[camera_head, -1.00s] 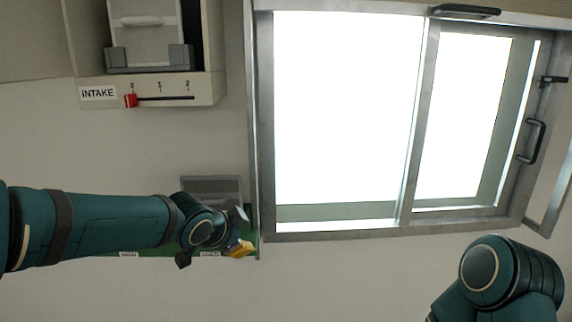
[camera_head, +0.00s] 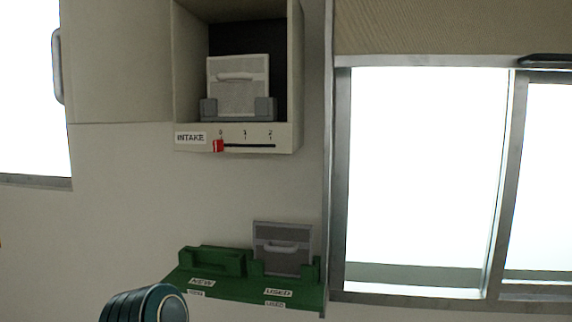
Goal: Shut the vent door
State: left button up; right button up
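The vent door (camera_head: 118,65) is a beige panel with a grey handle (camera_head: 58,66) on its left edge. It stands open, swung out to the left of the intake box (camera_head: 291,137). Inside the box, a pale filter (camera_head: 240,78) stands upright in a grey holder (camera_head: 238,108). A red slider (camera_head: 218,146) sits at mark 0 on the box's front. One teal part of my arm shows at the bottom left. Neither gripper is in view.
A green tray (camera_head: 235,289) below the box has NEW and USED slots. A grey filter (camera_head: 283,247) stands in the USED slot; the NEW slot looks empty. A metal-framed window (camera_head: 340,180) is to the right, another bright pane (camera_head: 38,130) at the left.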

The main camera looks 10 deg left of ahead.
aim_at(112, 63)
jog(key=j+u, duration=0.1)
jog(key=j, duration=1.85)
